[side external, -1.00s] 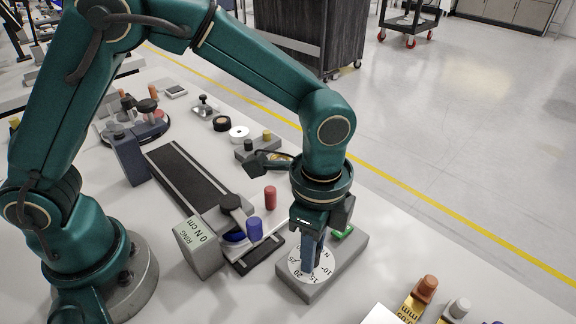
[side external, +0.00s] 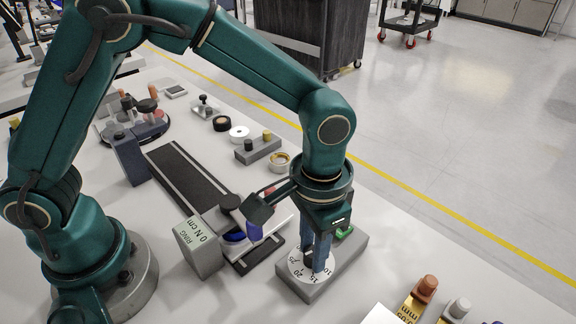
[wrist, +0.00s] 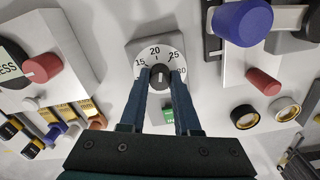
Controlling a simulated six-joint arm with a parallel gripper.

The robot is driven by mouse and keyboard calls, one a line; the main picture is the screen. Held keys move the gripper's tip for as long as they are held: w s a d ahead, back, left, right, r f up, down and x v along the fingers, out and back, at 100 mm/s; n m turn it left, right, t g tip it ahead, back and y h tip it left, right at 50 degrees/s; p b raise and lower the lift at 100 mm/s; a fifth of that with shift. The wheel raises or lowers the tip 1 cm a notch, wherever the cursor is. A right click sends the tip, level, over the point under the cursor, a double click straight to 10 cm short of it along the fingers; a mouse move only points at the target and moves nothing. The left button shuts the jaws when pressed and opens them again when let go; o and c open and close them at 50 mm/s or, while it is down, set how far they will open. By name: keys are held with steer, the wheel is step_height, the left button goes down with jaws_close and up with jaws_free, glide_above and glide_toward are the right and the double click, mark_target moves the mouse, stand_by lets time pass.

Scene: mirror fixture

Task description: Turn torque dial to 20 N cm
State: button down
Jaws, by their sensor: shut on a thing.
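The torque dial is a white numbered disc (wrist: 174,50) on a grey block; the wrist view shows 15, 20, 25 and 30 around its far side, with 20 at the top. The dial also shows in the side view (side external: 303,281). A dark knob (wrist: 160,74) with a light line stands at its middle. My gripper (wrist: 160,82) points down at the dial and is shut on this knob, with one finger on each side. In the side view my gripper (side external: 318,264) stands over the disc. The fingers hide the near part of the scale, and I cannot read the exact setting.
A green tag (wrist: 168,115) sits on the dial block. A grey "RING 0 N cm" block (side external: 199,247) and a blue knob (side external: 253,231) stand left of the dial. Brass blocks (side external: 411,306) lie to the right. White table is clear between them.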

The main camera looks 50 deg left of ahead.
steer(key=shift+n, duration=1.6)
steer(key=c, duration=0.6)
jaws_free()
steer(key=shift+r, duration=2.6)
